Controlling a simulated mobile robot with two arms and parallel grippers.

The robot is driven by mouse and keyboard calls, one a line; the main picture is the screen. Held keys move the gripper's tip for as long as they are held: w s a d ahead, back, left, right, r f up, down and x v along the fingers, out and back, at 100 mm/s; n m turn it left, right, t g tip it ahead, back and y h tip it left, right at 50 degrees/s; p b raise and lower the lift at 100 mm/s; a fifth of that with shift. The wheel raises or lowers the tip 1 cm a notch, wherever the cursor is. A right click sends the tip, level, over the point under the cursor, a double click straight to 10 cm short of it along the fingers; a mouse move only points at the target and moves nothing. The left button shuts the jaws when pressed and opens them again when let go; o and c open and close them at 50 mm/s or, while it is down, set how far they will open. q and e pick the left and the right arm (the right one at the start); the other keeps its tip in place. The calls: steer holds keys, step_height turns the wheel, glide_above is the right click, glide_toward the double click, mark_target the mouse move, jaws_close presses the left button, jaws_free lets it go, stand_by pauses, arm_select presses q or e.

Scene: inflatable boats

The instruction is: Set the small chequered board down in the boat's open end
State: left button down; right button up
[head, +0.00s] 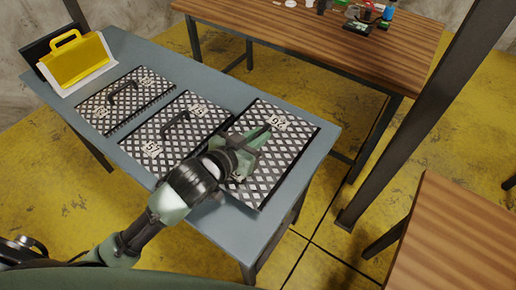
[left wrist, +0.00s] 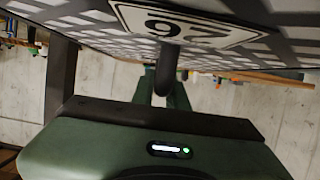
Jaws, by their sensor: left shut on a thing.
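Three black-and-white chequered boards with handles and number labels lie in a row along the blue-grey table (head: 318,165). The left board (head: 130,100) and the middle board (head: 170,140) are clear of my gripper. My left gripper (head: 252,143) is over the right board (head: 284,155) and shut on its handle. In the left wrist view the dark handle (left wrist: 168,62) meets the green gripper, with the board (left wrist: 75,18) and its number plate close by. I cannot tell whether this board is lifted off the table. No boat is in view, and my right gripper does not show.
A yellow object with a handle (head: 78,60) stands at the table's far left end. A wooden table (head: 300,30) with small items is behind. A dark post (head: 425,115) and another wooden table (head: 455,235) are to the right. Yellow floor lies open between them.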

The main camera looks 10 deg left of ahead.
arm_select(q)
steer(key=shift+f, duration=2.3)
steer(key=shift+f+b, duration=0.15)
steer(key=shift+b, duration=0.15)
steer(key=c, duration=1.4)
jaws_free()
steer(key=shift+f, duration=0.1)
